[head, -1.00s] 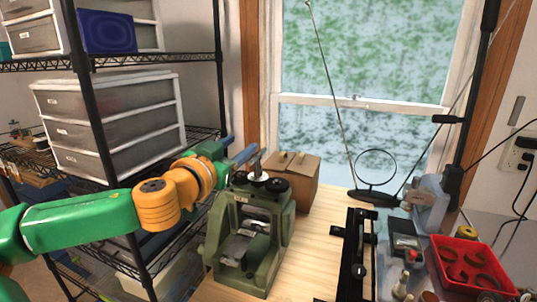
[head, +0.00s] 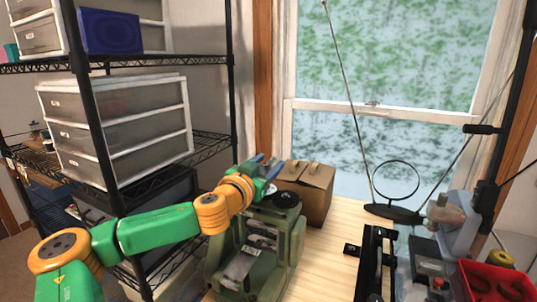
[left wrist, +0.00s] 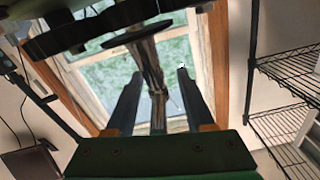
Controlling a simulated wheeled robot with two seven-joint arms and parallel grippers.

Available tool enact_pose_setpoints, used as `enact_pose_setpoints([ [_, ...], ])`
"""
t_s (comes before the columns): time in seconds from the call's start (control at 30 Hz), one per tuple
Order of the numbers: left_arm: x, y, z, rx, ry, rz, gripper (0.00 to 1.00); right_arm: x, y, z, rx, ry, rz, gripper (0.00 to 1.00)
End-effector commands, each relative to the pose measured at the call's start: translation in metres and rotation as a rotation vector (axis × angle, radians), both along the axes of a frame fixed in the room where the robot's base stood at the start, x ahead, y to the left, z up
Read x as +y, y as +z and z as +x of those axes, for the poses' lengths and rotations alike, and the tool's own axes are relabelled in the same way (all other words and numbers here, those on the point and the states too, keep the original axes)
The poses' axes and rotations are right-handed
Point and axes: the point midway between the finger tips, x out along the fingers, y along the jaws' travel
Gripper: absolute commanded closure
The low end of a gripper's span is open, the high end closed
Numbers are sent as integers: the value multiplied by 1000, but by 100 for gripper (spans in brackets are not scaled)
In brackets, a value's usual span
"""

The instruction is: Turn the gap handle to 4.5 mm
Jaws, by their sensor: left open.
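The green rolling mill (head: 255,262) stands on the wooden bench, with dark round knobs (head: 286,199) on top. My left gripper (head: 270,164) is just above and behind the top of the mill, its blue fingers open and pointing to the right. In the left wrist view, a metallic bar (left wrist: 152,68), apparently the gap handle, runs between the two open fingers (left wrist: 158,85); dark round parts cross the top. I cannot tell whether a finger touches the bar. No gap reading is legible. My right gripper is out of view.
A cardboard box (head: 318,198) stands close behind the mill. A wire shelf (head: 175,160) with drawer units is at the left. A black rail-like tool (head: 372,262) and a red tray (head: 472,270) lie to the right. Bare wood (head: 335,245) shows between mill and rail.

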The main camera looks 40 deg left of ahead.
Motion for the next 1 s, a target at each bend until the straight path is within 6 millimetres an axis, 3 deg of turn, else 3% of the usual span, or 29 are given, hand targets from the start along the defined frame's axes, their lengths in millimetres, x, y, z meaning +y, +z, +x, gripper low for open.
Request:
enact_pose_setpoints([
  [0.3,1,-1,3,1,0,2,49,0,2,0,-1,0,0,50],
  [0.5,1,-1,3,0,0,1,100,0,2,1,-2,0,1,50],
  [1.0,1,-1,3,-1,94,-4,100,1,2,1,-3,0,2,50],
])
